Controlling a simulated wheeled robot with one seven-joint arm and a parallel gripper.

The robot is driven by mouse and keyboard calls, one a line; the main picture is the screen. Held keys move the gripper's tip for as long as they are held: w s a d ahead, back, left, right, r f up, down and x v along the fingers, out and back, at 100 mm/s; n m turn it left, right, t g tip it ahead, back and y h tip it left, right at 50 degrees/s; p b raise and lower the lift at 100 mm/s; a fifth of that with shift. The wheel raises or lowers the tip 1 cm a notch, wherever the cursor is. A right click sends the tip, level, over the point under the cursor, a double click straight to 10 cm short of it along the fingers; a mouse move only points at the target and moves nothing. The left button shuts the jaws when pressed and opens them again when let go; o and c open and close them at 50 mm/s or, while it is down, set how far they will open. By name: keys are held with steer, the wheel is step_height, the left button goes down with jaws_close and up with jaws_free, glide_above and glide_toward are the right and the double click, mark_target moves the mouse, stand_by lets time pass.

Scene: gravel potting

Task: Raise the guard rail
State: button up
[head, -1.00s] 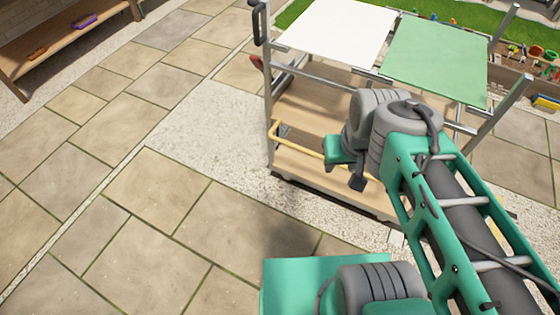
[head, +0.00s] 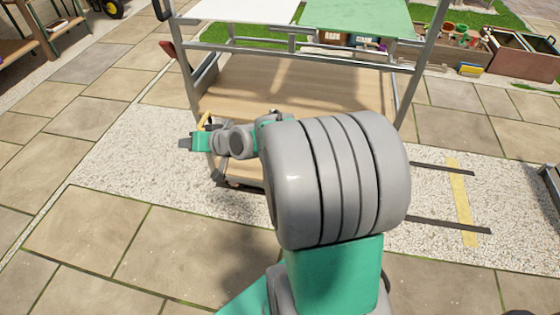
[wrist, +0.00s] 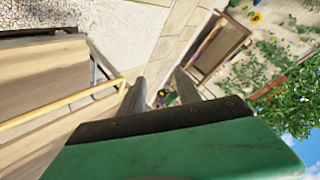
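The guard rail is a yellow bar on the front of the metal-framed cart (head: 190,85). In the head view only a short piece of the guard rail (head: 206,121) shows at the cart's left front, and my arm hides most of the rest. In the wrist view the guard rail (wrist: 62,106) runs in from the left edge and bends close to one finger. My gripper (head: 184,143) is just left of the rail's visible end. In the wrist view the two grey fingers of my gripper (wrist: 160,88) stand apart with nothing seen between them. I cannot tell whether a finger touches the rail.
The cart carries a white panel (head: 240,10) and a green panel (head: 358,18) on top, above a wooden deck (head: 300,88). Dark strips and a yellow strip (head: 461,195) lie on the gravel at right. Paving at left is clear. A wooden bench (head: 35,45) stands far left.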

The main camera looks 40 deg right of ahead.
steer(key=w+d+f+m+t+h+b, duration=0.2)
steer(key=d+f+m+t+b, duration=0.3)
steer(key=d+f+b, duration=0.45)
steer(key=s+d+f+m+h+b, duration=0.3)
steer(key=d+m+h, duration=0.1)
steer(key=d, duration=0.2)
steer(key=s+d+f+m+t+h+b, duration=0.1)
steer(key=s+d+f+m+h+b, duration=0.15)
steer(key=d+m, duration=0.3)
steer(key=s+d+f+m+h+b, duration=0.3)
steer(key=d+f+m+h, duration=0.1)
steer(key=d, duration=0.3)
steer(key=p+x, duration=0.2)
steer(key=x, duration=0.6)
steer(key=shift+a, duration=0.15)
steer(key=shift+r, duration=0.15)
steer(key=shift+c, duration=0.4)
jaws_close()
